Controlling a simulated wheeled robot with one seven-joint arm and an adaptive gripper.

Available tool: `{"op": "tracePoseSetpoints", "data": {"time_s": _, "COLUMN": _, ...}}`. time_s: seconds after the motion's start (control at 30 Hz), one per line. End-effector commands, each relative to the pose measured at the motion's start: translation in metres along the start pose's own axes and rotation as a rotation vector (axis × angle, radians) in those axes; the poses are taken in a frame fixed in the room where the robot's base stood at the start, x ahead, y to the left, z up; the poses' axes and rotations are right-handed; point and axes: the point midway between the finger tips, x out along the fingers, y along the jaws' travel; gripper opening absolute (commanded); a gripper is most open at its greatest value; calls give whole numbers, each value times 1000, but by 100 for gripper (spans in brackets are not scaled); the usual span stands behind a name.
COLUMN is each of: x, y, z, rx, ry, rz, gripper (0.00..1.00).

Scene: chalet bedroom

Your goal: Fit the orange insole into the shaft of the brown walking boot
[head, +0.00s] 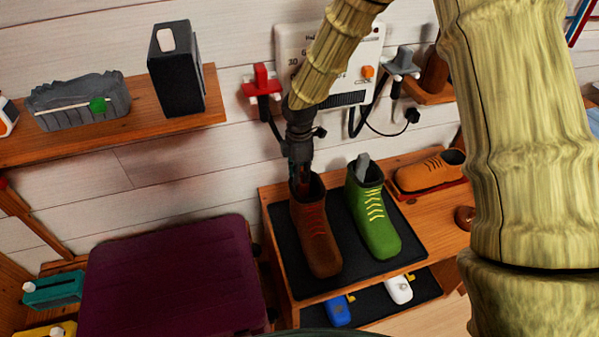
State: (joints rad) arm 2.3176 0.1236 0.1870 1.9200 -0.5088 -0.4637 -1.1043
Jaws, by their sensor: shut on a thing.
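The brown walking boot (317,245) with red laces stands upright on a black mat (290,262) on a wooden bench, its toe toward me. My gripper (300,172) points down at the mouth of the boot's shaft and is shut. A small reddish-orange strip, which looks like the orange insole (303,188), shows below the fingers at the shaft opening. Most of it is hidden by the gripper and the boot, so I cannot tell how deep it sits.
A green boot (378,230) with a grey piece in its shaft stands close to the right. An orange-brown shoe (430,172) lies farther right. A wall unit (290,45) with cables hangs behind. A purple seat (170,275) is at left, below a shelf (130,135).

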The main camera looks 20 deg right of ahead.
Motion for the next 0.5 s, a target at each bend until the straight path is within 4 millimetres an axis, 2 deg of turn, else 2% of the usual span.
{"op": "tracePoseSetpoints", "data": {"time_s": 0.17, "x": 3, "y": 0, "z": 0, "rx": 0, "ry": 0, "rz": -1, "gripper": 0}}
{"op": "tracePoseSetpoints", "data": {"time_s": 0.2, "x": 2, "y": 0, "z": 0, "rx": 0, "ry": 0, "rz": -1, "gripper": 28}}
{"op": "tracePoseSetpoints", "data": {"time_s": 0.3, "x": 2, "y": 0, "z": 0, "rx": 0, "ry": 0, "rz": -1, "gripper": 44}}
{"op": "tracePoseSetpoints", "data": {"time_s": 0.5, "x": 2, "y": 0, "z": 0, "rx": 0, "ry": 0, "rz": -1, "gripper": 44}}
